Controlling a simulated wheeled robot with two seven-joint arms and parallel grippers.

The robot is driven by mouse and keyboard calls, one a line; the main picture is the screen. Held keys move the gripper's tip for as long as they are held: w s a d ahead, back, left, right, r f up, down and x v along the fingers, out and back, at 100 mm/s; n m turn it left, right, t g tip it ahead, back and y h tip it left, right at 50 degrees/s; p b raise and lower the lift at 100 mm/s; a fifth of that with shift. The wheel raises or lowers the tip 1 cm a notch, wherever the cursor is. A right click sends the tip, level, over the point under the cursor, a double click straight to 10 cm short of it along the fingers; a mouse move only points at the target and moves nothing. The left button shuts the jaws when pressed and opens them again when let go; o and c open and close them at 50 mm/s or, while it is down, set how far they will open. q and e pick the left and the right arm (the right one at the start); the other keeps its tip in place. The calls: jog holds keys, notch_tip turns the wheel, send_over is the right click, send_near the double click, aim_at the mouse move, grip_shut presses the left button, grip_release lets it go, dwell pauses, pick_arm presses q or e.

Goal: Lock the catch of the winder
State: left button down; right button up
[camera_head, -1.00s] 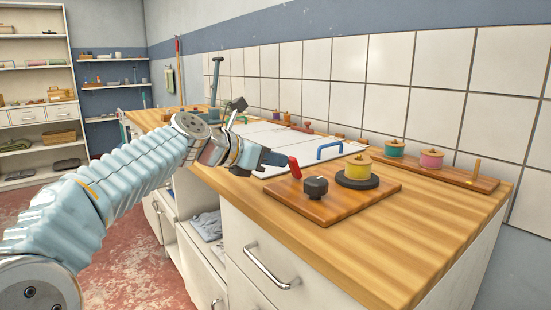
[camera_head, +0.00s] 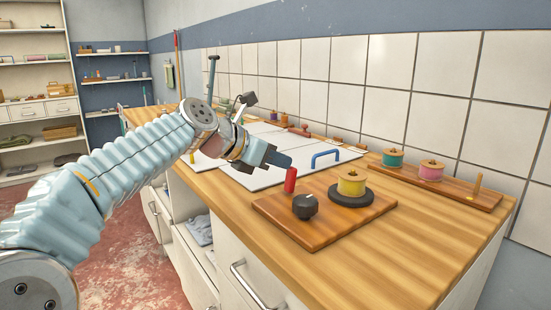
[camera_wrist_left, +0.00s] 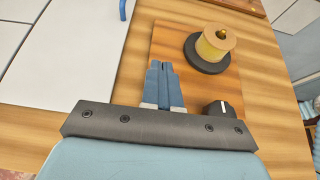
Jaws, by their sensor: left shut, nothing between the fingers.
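The winder is a brown wooden board (camera_head: 330,224) at the near part of the counter; it also shows in the left wrist view (camera_wrist_left: 172,42). It carries a yellow spool (camera_head: 352,185) on a dark disc, a black knob (camera_head: 305,206) and a red catch lever (camera_head: 291,181). The lever stands nearly upright at the board's far left edge. My left gripper (camera_head: 285,162) is shut and empty at the lever's top; I cannot tell whether they touch. In the left wrist view the closed fingertips (camera_wrist_left: 163,66) are over the board, and the lever is hidden.
White panels with a blue handle (camera_head: 326,157) lie beyond the winder. A rack with green (camera_head: 392,157) and pink (camera_head: 431,169) spools stands at the tiled wall. The counter's front right (camera_head: 420,250) is clear.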

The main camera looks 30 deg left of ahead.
pick_arm(q)
jog(key=shift+w+d, duration=0.1)
jog(key=shift+w, duration=0.05)
jog(key=shift+r, duration=0.15)
jog(key=shift+r, duration=0.7)
jog(key=s+a+r, duration=0.2)
jog(key=s+r, duration=0.4)
jog(key=r, duration=0.5)
jog(key=shift+s+a, duration=0.35)
jog(key=shift+a, duration=0.05)
